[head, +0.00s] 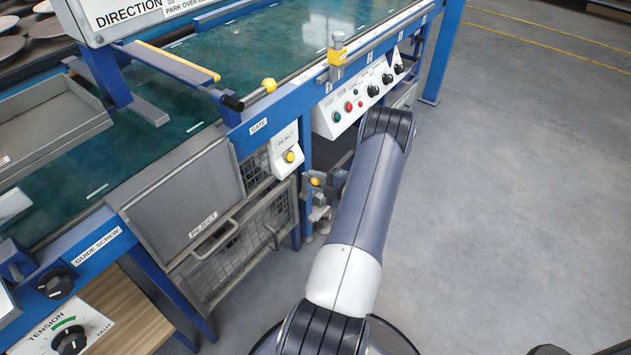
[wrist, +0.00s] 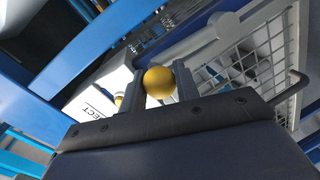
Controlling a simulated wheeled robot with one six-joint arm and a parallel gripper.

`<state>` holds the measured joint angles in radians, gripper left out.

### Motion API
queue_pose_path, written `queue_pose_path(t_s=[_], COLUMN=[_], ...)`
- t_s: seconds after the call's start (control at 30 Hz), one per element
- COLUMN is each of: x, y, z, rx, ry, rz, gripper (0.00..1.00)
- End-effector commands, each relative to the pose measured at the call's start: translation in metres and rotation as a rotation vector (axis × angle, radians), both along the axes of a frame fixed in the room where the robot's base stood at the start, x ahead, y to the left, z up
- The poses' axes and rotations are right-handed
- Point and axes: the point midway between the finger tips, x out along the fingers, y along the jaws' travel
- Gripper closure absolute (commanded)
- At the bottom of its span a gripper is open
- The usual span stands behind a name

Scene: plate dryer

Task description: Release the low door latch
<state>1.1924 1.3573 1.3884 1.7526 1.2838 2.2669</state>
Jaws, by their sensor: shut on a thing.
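My gripper (head: 318,190) is low beside the blue frame post, at the right end of the wire mesh low door (head: 250,245). In the wrist view my gripper (wrist: 158,88) is shut on a round yellow knob (wrist: 159,82), with one finger on each side of it. The yellow knob (head: 316,182) also shows small in the head view, partly hidden by my gripper. I take it for the latch knob; the rest of the latch is hidden. The mesh door (wrist: 272,40) shows behind the fingers in the wrist view, and it looks closed in the head view.
A white box with a yellow button (head: 290,156) is just above my gripper. The reject flap (head: 190,200) with its handle is to the left. A control panel (head: 360,98) with knobs is above my arm. The grey floor (head: 510,200) at the right is clear.

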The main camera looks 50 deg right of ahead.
Motion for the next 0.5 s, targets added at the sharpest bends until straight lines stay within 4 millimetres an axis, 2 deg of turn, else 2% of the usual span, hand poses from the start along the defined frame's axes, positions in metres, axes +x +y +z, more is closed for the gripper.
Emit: queue_pose_path(t_s=[0.27, 0.3, 0.5], x=[0.0003, 0.0003, 0.0002], y=[-0.0021, -0.0022, -0.0015], z=[0.0006, 0.0005, 0.0004], rx=[-0.003, -0.003, -0.003], ry=[-0.001, -0.001, -0.001], rz=[-0.005, -0.005, -0.003], gripper=[1.0, 0.68, 0.51])
